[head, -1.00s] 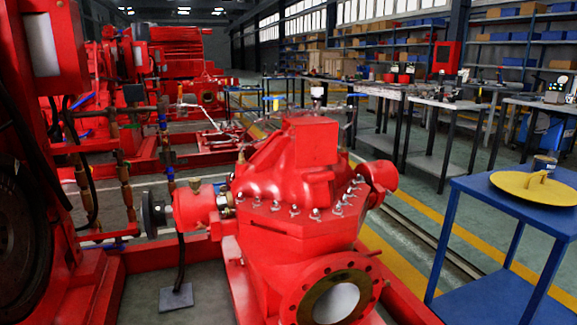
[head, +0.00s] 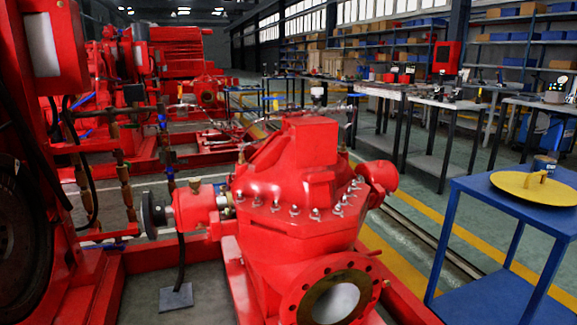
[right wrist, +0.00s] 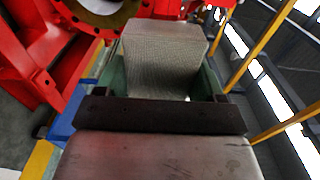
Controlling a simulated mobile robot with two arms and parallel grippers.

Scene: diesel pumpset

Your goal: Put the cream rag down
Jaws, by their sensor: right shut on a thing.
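The cream rag (right wrist: 165,50) shows in the right wrist view as a greyish-beige, woven-looking block. My right gripper (right wrist: 163,78) is shut on it, with its greenish fingers on either side of the rag. The lower end of the rag is hidden behind the dark bar of the gripper. Neither the rag nor either gripper shows in the head view. My left gripper is out of view.
A blue table (head: 470,183) stands at the right, bearing a yellow disc (head: 528,187) and a small can (head: 543,165). A large red pump (head: 300,215) fills the middle. Workbenches (head: 440,104) stand behind. Yellow bars (right wrist: 262,42) show in the right wrist view.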

